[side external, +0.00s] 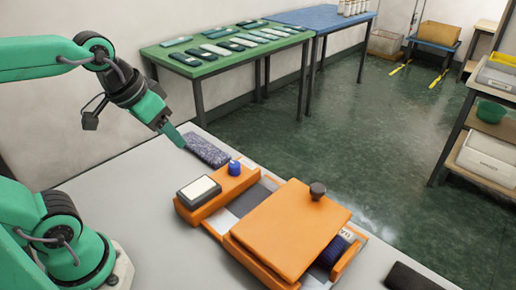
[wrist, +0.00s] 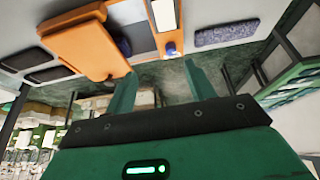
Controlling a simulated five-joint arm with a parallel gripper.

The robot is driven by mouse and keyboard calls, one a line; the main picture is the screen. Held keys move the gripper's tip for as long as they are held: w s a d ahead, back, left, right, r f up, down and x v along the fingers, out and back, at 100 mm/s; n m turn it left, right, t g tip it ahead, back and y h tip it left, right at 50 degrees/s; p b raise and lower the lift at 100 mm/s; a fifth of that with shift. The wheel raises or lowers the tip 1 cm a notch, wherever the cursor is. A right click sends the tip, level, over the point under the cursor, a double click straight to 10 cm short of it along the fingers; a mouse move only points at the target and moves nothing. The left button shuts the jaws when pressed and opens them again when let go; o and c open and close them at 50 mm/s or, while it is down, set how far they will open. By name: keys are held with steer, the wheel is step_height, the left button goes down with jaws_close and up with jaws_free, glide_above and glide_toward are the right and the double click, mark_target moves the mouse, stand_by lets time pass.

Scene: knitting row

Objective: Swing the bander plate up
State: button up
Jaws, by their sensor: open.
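In the wrist view the plate (wrist: 85,48) is at upper left. My gripper (side external: 180,142) is above the table, behind and left of the plate, apart from it. In the wrist view its two fingers (wrist: 160,75) are spread with nothing between them.
An orange block with a white pad (side external: 198,190) and a blue knob (side external: 235,168) stands left of the plate. A speckled grey-blue piece (side external: 205,150) lies behind it. A dark pad (side external: 408,277) lies at front right. The table's left front is clear.

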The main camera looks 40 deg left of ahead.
steer(key=w+d+r+g, duration=0.2)
steer(key=w+d, duration=0.2)
steer(key=w, duration=0.3)
steer(key=g, duration=0.3)
glide_toward(318, 188)
steer(key=shift+a+f, duration=0.25)
steer(key=shift+a, duration=0.05)
steer(key=shift+w+d+f, duration=0.15)
steer(key=shift+d+f, duration=0.15)
steer(key=shift+d, duration=0.1)
steer(key=shift+f, duration=0.1)
steer(key=shift+f, duration=4.9)
